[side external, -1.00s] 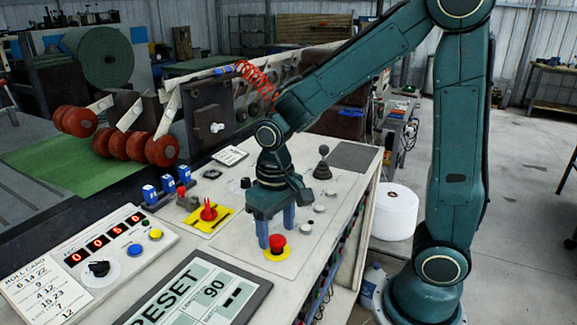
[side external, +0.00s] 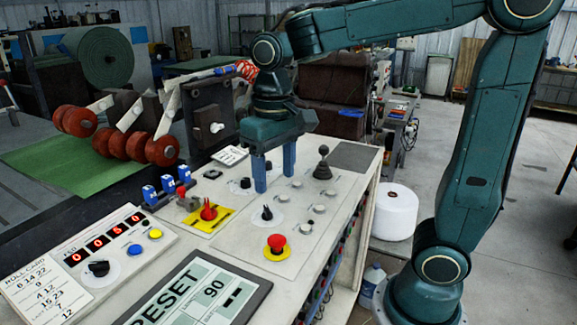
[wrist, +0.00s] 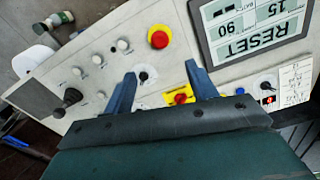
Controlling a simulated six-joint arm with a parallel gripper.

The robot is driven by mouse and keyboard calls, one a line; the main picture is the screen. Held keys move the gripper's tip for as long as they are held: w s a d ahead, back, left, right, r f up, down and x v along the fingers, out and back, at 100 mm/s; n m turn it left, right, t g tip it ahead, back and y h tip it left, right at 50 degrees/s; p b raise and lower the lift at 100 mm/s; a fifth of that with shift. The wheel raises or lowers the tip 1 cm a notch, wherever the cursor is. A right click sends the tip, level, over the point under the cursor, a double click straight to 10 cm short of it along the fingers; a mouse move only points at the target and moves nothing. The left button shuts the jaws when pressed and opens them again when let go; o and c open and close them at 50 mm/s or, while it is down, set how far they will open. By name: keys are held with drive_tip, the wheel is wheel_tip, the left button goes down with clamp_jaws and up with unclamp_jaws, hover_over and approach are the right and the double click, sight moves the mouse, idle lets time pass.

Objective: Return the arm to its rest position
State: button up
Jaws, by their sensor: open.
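My gripper (side external: 274,172) is in the side external view, above the middle of the white control panel (side external: 328,222). Its two blue fingers point down, are apart and hold nothing. In the wrist view my gripper (wrist: 158,82) is open, with a black rotary knob (wrist: 146,74) on the panel showing between the fingers. That knob also shows in the side external view (side external: 267,213), below and in front of the fingers. My arm is bent, with the upper links raised over the right side of the panel.
A red emergency button (side external: 277,242) on a yellow base, a red switch (side external: 208,211) on a yellow plate, a black joystick (side external: 323,165) and a display reading RESET (side external: 195,290) are on the panel. Red rollers (side external: 120,145) stand behind left. A white roll (side external: 395,211) stands right of the panel.

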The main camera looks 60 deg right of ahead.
drive_tip(key=shift+r, duration=0.3)
drive_tip(key=shift+s, duration=0.15)
drive_tip(key=s+d+n+t, duration=0.2)
drive_tip(key=s+t, duration=0.3)
drive_tip(key=s, duration=0.6)
drive_tip(key=shift+s+f+n+t, duration=0.15)
drive_tip(key=shift+f+n+t, duration=0.15)
drive_tip(key=shift+f, duration=0.15)
idle(1.3)
